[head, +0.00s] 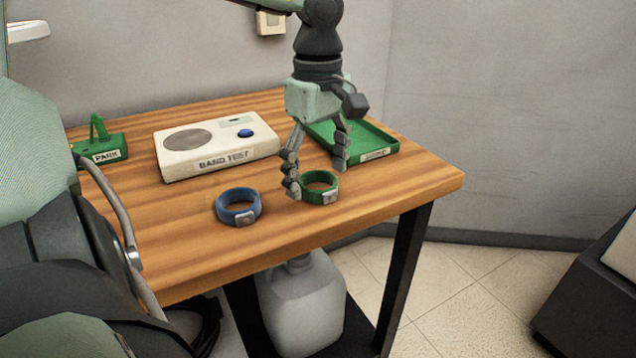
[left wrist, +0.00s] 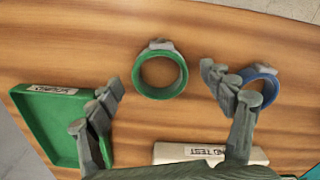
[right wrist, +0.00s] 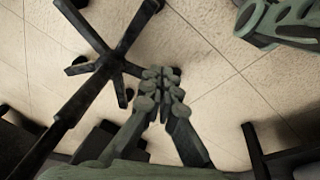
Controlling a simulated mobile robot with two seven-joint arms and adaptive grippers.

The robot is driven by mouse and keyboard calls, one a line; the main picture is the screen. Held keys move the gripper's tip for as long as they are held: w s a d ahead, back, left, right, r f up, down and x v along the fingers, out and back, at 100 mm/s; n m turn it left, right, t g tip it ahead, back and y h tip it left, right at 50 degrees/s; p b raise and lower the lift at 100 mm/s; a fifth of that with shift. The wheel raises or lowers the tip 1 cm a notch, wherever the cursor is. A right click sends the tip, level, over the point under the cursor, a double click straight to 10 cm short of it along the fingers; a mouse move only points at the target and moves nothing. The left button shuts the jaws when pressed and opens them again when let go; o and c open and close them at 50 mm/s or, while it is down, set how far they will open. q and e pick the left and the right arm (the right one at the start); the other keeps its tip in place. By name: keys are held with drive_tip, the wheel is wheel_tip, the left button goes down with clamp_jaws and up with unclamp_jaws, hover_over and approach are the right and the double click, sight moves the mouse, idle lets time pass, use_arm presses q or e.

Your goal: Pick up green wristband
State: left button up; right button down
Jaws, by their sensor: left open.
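The green wristband (head: 312,197) lies flat on the wooden table near its front edge, with a grey clasp facing the front. In the left wrist view the green wristband (left wrist: 160,95) shows as a ring ahead of the fingers. My left gripper (head: 316,178) is open and points down just above and around the band in the head view. In the left wrist view my left gripper (left wrist: 163,90) has its fingers on either side, with nothing between them. My right gripper (right wrist: 162,88) is shut and empty over the floor, away from the table.
A blue wristband (head: 228,216) lies left of the green one. A white band test box (head: 205,167), a green park stand (head: 88,147) and a green tray (head: 382,147) stand further back on the table (head: 420,185). The table's front edge is close to the wristbands.

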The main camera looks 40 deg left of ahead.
use_arm(q)
drive_tip(key=shift+f, duration=0.15)
drive_tip(key=c, duration=1)
drive_tip(key=shift+c, duration=0.2)
